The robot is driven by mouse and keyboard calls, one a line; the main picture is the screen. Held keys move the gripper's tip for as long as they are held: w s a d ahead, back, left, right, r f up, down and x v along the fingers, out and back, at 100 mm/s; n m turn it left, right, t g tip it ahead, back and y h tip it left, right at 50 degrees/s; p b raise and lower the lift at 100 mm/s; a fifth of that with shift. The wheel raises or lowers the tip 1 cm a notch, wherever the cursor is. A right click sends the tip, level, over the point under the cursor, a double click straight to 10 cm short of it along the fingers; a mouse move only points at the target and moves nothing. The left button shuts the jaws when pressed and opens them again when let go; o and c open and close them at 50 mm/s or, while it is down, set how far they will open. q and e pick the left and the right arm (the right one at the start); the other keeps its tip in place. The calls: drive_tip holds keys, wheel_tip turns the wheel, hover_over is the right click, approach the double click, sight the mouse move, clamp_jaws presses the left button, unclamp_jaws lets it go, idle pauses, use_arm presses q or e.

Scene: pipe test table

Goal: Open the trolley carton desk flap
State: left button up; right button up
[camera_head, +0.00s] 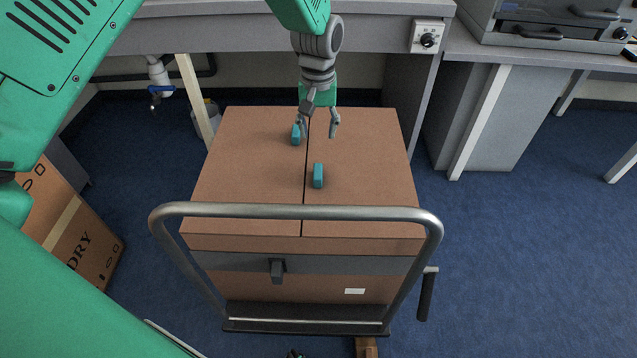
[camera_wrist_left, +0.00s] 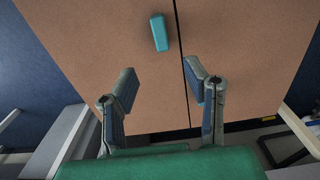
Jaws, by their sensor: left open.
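The brown carton (camera_head: 245,180) sits on a trolley, with two top flaps meeting at a dark seam. The left flap (camera_head: 235,150) has a small teal handle (camera_head: 296,134); the right flap (camera_head: 375,165) has another teal handle (camera_head: 318,175). Both flaps lie flat. My left gripper (camera_head: 319,132) points down over the far part of the carton, open and empty, its fingers on either side of the seam. One finger is close beside the left flap's handle; contact cannot be told. The left wrist view shows the open fingers (camera_wrist_left: 160,85) and one teal handle (camera_wrist_left: 159,32) beyond them.
The trolley's metal push bar (camera_head: 300,211) arches across the carton's near side. A workbench (camera_head: 230,33) stands behind, with a control box (camera_head: 427,37). Another carton (camera_head: 75,235) is at the left. Blue floor (camera_head: 520,260) is clear at the right.

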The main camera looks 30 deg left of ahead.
sight(318, 170)
use_arm(q)
wheel_tip(318, 170, down, 14)
drive_tip(key=b, duration=0.3)
drive_tip(key=shift+f, duration=0.25)
clamp_jaws()
